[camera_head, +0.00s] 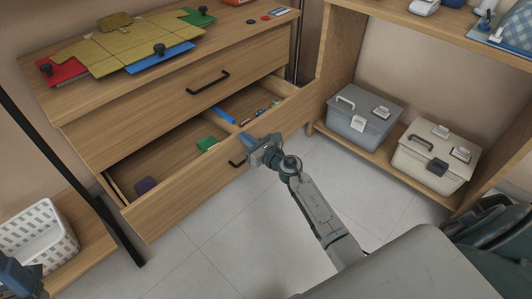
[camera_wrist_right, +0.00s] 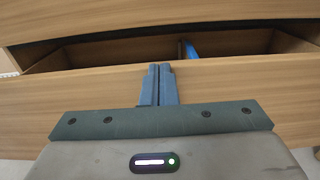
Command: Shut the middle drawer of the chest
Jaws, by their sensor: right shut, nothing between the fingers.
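The wooden chest (camera_head: 135,110) stands at the upper left. One drawer (camera_head: 190,195) is pulled out below a closed drawer front with a black handle (camera_head: 207,82). Whether another drawer lies beneath is hidden. My right gripper (camera_head: 252,146) is shut and empty at the open drawer's front panel, near its black handle (camera_head: 237,162). In the right wrist view the closed blue fingertips (camera_wrist_right: 158,70) overlap the panel's upper edge (camera_wrist_right: 100,82); contact cannot be told. My left gripper (camera_head: 18,278) shows only partly at the lower left corner.
The open drawer holds a purple item (camera_head: 145,186), a green item (camera_head: 207,144) and several small things. A white basket (camera_head: 38,237) is at left, and grey and cream boxes (camera_head: 362,118) (camera_head: 434,155) sit on a right shelf. Tiled floor (camera_head: 215,245) is clear.

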